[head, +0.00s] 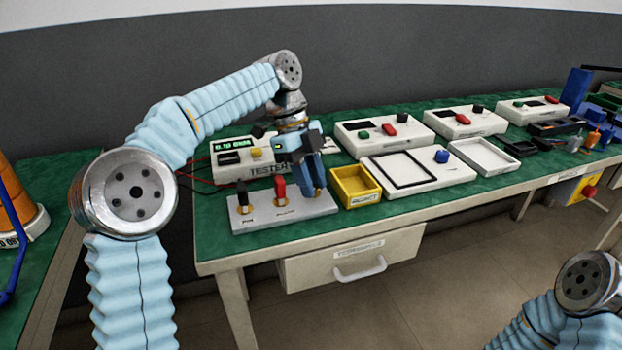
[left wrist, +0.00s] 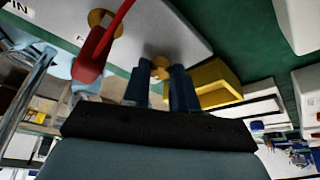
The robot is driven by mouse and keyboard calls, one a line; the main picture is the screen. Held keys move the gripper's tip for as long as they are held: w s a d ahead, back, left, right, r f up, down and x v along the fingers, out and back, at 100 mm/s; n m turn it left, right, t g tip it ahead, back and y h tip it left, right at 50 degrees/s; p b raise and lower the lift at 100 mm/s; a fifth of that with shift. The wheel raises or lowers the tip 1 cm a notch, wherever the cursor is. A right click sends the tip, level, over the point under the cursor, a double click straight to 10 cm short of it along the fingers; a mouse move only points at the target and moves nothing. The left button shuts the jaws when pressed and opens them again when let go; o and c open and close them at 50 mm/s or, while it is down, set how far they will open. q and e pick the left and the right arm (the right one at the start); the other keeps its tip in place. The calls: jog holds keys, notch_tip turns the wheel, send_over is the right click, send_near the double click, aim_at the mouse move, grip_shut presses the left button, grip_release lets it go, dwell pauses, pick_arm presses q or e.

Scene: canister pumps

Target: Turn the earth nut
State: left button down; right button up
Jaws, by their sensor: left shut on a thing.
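My left gripper (head: 313,186) reaches down from above onto the right end of the light grey terminal panel (head: 292,211), which lies on the green bench top. Its two blue fingers are shut on the brass earth nut; they hide most of it in the head view. In the left wrist view the nut (left wrist: 160,66) shows between the fingertips (left wrist: 160,84). A red plug (head: 280,187) and a black plug (head: 242,194) stand upright in the other brass terminals of the panel. My right gripper is out of view.
A white tester (head: 232,161) with a lit green display and leads stands behind the panel. A yellow bin (head: 355,187) sits close to the right of the gripper. White pump units (head: 384,133) and an empty white tray (head: 484,156) stand farther right.

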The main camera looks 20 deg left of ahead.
pick_arm(q)
jog(key=c, duration=0.9)
grip_release()
jog(key=v, duration=0.6)
jog(key=shift+w+r, duration=0.1)
jog(key=shift+r, duration=0.05)
jog(key=shift+a+r, duration=0.3)
jog(key=shift+r, duration=0.25)
